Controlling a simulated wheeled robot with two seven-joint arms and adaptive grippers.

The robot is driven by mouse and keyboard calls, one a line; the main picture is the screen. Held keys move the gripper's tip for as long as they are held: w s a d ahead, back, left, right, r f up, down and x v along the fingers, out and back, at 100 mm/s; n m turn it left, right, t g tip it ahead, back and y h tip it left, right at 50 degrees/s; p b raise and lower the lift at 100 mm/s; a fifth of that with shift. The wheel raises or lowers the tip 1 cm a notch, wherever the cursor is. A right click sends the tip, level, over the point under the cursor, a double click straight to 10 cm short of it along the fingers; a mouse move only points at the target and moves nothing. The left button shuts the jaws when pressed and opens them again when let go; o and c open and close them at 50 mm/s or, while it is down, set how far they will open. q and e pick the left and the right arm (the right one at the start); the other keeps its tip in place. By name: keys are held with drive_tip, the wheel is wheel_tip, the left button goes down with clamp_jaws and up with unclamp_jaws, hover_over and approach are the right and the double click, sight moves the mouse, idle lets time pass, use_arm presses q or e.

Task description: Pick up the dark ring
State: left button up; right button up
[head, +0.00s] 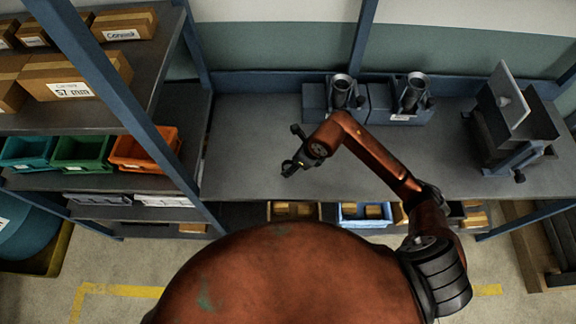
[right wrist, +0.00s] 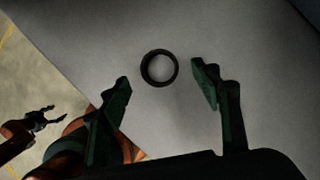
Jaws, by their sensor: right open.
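The dark ring (right wrist: 159,68) lies flat on the grey bench top in the right wrist view, its open hole facing the camera. My right gripper (head: 289,170) is over the front part of the bench in the head view. In the right wrist view its two fingers are spread wide and empty, with the ring in line with the gap between their tips. The fingers do not touch it. In the head view I cannot make out the ring near the gripper. My left gripper (right wrist: 54,114) shows small at the left of the right wrist view, its fingers apart and empty.
The bench top (head: 240,130) is clear around the gripper. Two machine fixtures with upright cylinders (head: 341,92) (head: 412,92) stand at the back. A machine with a tilted plate (head: 503,95) stands at the right. A shelf rack with an orange bin (head: 146,150) borders the left.

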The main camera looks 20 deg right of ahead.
sight(287, 167)
drive_tip(key=x, duration=0.2)
drive_tip(key=shift+w+a+f, duration=0.1)
drive_tip(key=shift+w+f, duration=0.1)
drive_tip(key=shift+f, duration=0.3)
drive_tip(key=shift+w, duration=0.1)
drive_tip(key=shift+a, duration=0.1)
drive_tip(key=c, duration=1.1)
use_arm(q)
drive_tip(key=shift+w, duration=1.25)
use_arm(e)
drive_tip(key=shift+c, duration=1.1)
